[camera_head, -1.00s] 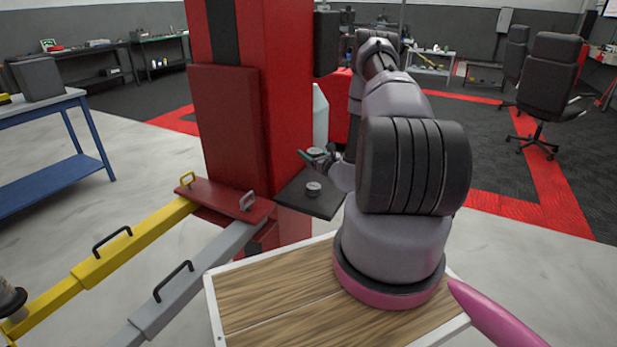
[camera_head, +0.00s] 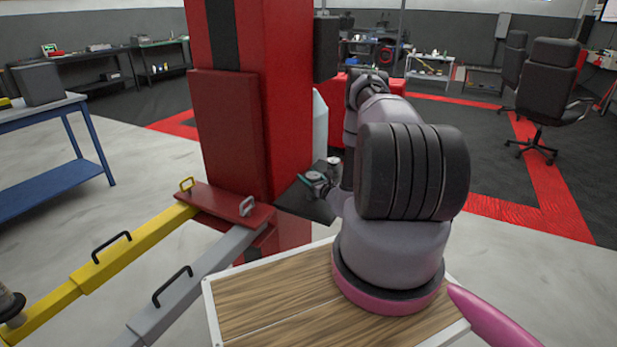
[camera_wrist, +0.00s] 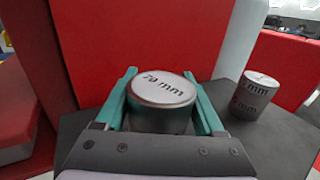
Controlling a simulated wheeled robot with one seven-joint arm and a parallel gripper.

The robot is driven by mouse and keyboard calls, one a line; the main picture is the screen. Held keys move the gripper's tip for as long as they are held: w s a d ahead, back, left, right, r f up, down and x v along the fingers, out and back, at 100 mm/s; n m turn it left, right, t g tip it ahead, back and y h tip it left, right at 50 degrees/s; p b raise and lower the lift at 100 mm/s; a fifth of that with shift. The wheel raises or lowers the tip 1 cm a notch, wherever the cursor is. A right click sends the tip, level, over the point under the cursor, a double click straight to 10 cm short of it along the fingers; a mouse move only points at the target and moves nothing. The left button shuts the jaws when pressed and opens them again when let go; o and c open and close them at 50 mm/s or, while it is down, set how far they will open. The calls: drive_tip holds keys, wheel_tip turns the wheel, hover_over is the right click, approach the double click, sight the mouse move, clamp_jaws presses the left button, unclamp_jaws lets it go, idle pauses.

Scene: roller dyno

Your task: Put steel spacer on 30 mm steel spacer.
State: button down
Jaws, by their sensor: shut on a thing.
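My gripper (camera_head: 314,179) is over the dark shelf by the red column, with its teal fingers shut on a steel spacer (camera_wrist: 163,88). This spacer is a short grey cylinder, upright, with a label on top that seems to read 70 or 20 mm. In the head view the held spacer (camera_head: 316,177) is small and partly covered by the fingers. What is under it is hidden, so I cannot tell whether it touches anything. Another grey steel cylinder (camera_wrist: 250,96) stands upright on the shelf at the right, apart from my gripper, its mm markings unclear; it also shows in the head view (camera_head: 334,165).
The dark shelf (camera_wrist: 275,140) is small and has bare room around the standing cylinder. The red column (camera_head: 240,110) rises close beside it. Yellow (camera_head: 135,245) and grey (camera_head: 205,270) lift arms with handles reach out at the left.

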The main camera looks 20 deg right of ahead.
unclamp_jaws()
